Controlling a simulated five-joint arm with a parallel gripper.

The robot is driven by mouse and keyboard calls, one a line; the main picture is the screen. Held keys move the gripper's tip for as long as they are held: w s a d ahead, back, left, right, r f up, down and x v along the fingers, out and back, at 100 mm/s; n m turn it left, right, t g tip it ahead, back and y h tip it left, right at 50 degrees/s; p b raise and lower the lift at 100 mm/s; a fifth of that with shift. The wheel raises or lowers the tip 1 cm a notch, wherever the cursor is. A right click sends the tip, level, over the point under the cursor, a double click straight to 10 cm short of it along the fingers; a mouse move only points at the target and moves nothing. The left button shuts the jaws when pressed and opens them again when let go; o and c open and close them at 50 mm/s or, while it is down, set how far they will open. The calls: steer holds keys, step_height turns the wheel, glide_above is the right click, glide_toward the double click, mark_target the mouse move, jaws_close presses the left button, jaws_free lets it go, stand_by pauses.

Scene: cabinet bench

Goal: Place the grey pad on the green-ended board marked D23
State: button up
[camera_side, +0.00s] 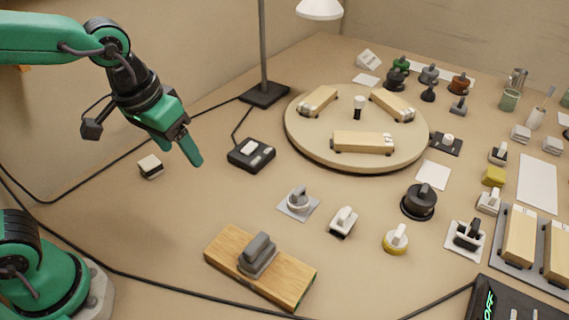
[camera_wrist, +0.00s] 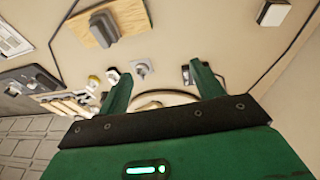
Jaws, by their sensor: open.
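A grey pad with a raised grip (camera_side: 258,254) rests on a plain wooden board (camera_side: 225,249) at the front. The pad also shows at the top left of the wrist view (camera_wrist: 104,27). Three pale boards lie on a round turntable (camera_side: 310,150): front (camera_side: 355,143), left (camera_side: 318,101) and right (camera_side: 392,105). Their markings are too small to read, and I cannot tell which has green ends or D23. My gripper (camera_side: 178,143) is open and empty, in the air at the left, well apart from the pad and the boards. Its two fingers show in the wrist view (camera_wrist: 163,82).
A lamp base (camera_side: 264,94) and a black box (camera_side: 251,154) stand left of the turntable. Several small handled pieces lie in front and at right. Two more boards (camera_side: 519,234) lie on a dark tray. A small white-topped block (camera_side: 151,166) sits below my gripper.

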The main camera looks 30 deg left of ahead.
steer(key=s+a+r+t+y, duration=0.1)
steer(key=s+a+t, duration=0.1)
steer(key=s+a, duration=0.3)
steer(key=shift+s+a+r+t, duration=0.15)
steer(key=shift+s+a+t, duration=0.2)
steer(key=shift+a, duration=1.85)
